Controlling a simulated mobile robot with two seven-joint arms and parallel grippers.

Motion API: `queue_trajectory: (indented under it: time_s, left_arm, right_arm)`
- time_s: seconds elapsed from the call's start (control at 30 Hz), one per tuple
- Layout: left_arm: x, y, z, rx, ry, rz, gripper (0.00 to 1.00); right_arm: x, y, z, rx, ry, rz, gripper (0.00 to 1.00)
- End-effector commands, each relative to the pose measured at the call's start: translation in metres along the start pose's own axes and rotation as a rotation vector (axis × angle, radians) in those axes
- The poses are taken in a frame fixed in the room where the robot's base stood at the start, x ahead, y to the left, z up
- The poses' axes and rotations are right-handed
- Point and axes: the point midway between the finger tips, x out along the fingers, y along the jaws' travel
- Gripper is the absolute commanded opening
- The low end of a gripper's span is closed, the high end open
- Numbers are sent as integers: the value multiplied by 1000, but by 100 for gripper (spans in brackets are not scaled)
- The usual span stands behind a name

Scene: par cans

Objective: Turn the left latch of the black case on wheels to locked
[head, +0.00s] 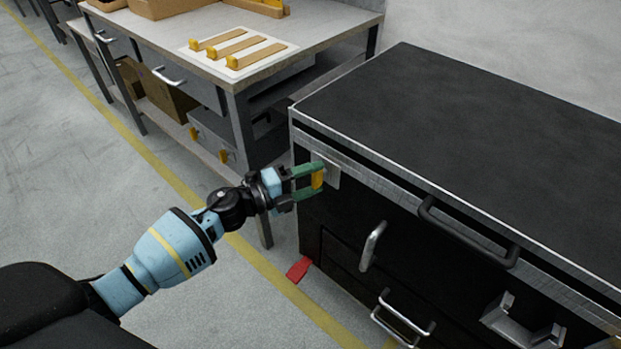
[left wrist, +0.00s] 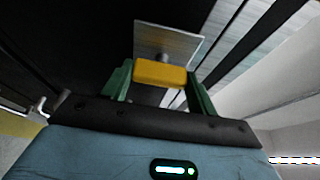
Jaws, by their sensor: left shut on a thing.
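The black case (head: 480,130) stands at the right in the head view, with metal edging round its lid. The left latch has a yellow handle (head: 318,179) on a square metal plate (head: 331,172) near the case's left front corner. In the left wrist view the yellow handle (left wrist: 161,73) lies crosswise in front of its plate (left wrist: 168,40). My left gripper (head: 312,182) has its green fingers at both ends of the handle and is shut on it; the same gripper shows in the left wrist view (left wrist: 160,85). My right gripper is not in view.
A black carry handle (head: 467,232) and metal drawer handles (head: 372,246) stick out from the case's front. A red pedal (head: 299,270) sits low by the floor. A workbench (head: 330,30) with a white tray (head: 283,62) stands behind left. The floor at left is clear.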

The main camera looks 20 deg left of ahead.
Motion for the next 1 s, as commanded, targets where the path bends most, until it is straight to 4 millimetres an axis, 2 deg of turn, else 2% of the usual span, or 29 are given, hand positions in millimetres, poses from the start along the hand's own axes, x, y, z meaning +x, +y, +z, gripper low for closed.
queue_trajectory:
  time_s: [0.03, 0.07, 0.2, 0.57, 1.0]
  left_arm:
    - [0, 0, 0, 5, 0, 2, 35]
    - [0, 0, 0, 5, 0, 2, 62]
    - [0, 0, 0, 4, 0, 1, 80]
    - [-5, 0, 0, 2, 0, 1, 80]
    - [-67, 1, 0, 2, 1, 2, 80]
  right_arm:
    - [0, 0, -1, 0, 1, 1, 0]
    - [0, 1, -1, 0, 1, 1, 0]
    - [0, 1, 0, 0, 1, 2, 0]
    - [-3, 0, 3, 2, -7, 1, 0]
    - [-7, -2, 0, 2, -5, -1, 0]
